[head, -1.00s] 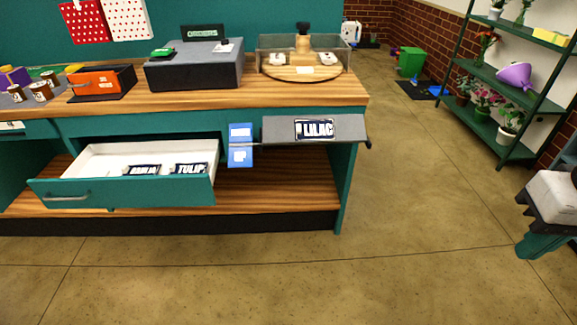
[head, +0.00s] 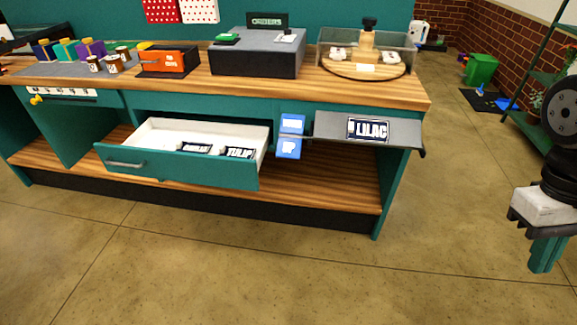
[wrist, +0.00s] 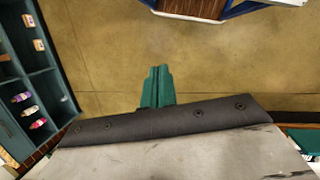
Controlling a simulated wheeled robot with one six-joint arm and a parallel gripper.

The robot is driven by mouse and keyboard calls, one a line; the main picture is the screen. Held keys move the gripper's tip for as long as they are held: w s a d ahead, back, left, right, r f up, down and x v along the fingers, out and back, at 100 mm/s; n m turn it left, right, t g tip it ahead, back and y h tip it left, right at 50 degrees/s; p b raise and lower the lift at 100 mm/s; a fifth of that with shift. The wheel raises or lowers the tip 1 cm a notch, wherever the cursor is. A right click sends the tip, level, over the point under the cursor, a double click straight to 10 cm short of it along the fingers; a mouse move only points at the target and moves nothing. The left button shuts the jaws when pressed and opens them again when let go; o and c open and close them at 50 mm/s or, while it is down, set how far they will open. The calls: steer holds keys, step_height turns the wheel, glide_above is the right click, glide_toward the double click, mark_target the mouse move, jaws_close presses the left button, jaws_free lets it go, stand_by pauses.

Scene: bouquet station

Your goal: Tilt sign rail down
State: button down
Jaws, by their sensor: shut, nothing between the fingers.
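The sign rail (head: 330,127) is a grey tilted panel on the front of the wooden-topped bench, at right of centre in the head view. A dark card reading LILAC (head: 368,129) sits on it. My gripper (head: 545,256) has teal fingers and is at the right edge of the head view, over the floor, well apart from the rail. In the wrist view its fingers (wrist: 157,86) are together and empty. The rail is not recognisable in the wrist view.
An open white-lined drawer (head: 180,168) with dark sign cards juts out left of the rail. A round wooden stand (head: 365,68), a grey box (head: 257,52) and an orange box (head: 168,61) stand on the bench. The floor (head: 300,280) in front is clear.

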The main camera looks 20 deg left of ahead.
steer(key=w+a+f+n+t+h, duration=0.5)
steer(key=w+a+f+n, duration=0.3)
steer(key=w+a+f, duration=0.4)
steer(key=w+a+f+n+t+h, duration=0.45)
steer(key=w+a+f+n, duration=0.35)
steer(key=w, duration=0.6)
steer(key=w+a+f+n+t+y, duration=0.2)
steer(key=a+f+n+t+y, duration=0.3)
steer(key=a+f, duration=0.45)
steer(key=w+a+f+n+t+y, duration=0.25)
steer(key=a+f+n+t, duration=0.4)
steer(key=a+f, duration=0.35)
steer(key=s+a+r+n+t+y, duration=0.1)
steer(key=a+n+y, duration=0.6)
steer(key=a, duration=0.5)
steer(key=y, duration=0.2)
steer(key=shift+a+r+y, duration=0.3)
steer(key=shift+a+r, duration=0.05)
steer(key=shift+r, duration=0.05)
